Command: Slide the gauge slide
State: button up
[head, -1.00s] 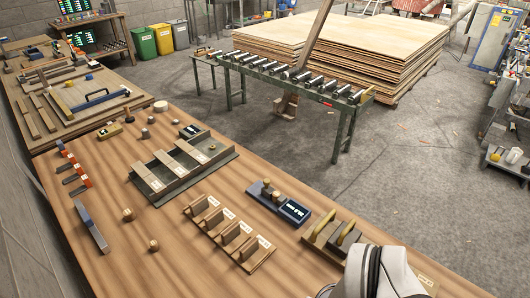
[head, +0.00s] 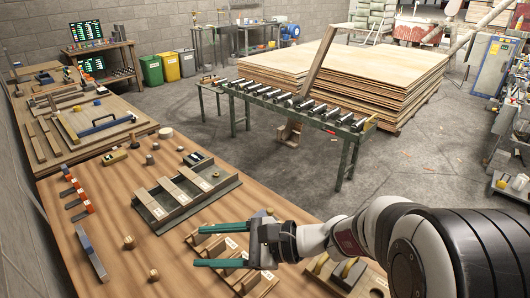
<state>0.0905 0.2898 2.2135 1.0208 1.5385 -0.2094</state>
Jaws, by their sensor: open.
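My gripper (head: 196,246) reaches in from the right over the near table, its two green fingers apart and pointing left. Nothing shows held between them. The fingers are above the rack of upright wooden pieces with white labels (head: 247,281) and partly cover it. The dark unit with knobs and a lit display, seen here earlier, is otherwise hidden behind my gripper. No part is clearly marked as the gauge slide, so I cannot tell which it is.
A dark tray (head: 197,208) with wooden strips lies beyond the fingers. A blue-grey bar (head: 90,252) and orange-ended clamps (head: 75,190) lie at the left. A holder with yellow handles (head: 349,270) sits below my arm. A roller conveyor (head: 345,135) stands behind the table.

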aim_at(271, 213)
jog(key=w+d+f+m+t+h, duration=0.1)
jog(key=w+d+f+m+t, duration=0.1)
jog(key=w+d+m+t, duration=0.3)
jog(key=w+f+m+t, duration=0.2)
jog(key=w+f, duration=0.1)
jog(key=w, duration=0.3)
jog(key=w+d+f+m+t+h, duration=0.1)
jog(key=w+d+f+m+t, duration=0.1)
jog(key=w+d+m+t, duration=0.3)
jog(key=w+d+f+m+h, duration=0.1)
jog(key=w+d+f+h, duration=0.1)
jog(key=f, duration=0.3)
jog(key=w+d+f+m+t+h, duration=0.1)
jog(key=f+m+h, duration=0.1)
jog(key=f, duration=0.3)
jog(key=w+d+f+m+t+h, duration=0.1)
jog(key=w+d+f, duration=0.1)
jog(key=f, duration=0.3)
jog(key=shift+w+d+f+h, duration=0.15)
jog(key=shift+w+d+h, duration=0.15)
jog(key=shift+w+h, duration=0.1)
jog(key=x, duration=0.6)
jog(key=shift+w+a, duration=0.2)
jog(key=shift+w, duration=0.05)
jog(key=shift+w+a, duration=0.1)
jog(key=shift+w, duration=0.3)
grip_shut()
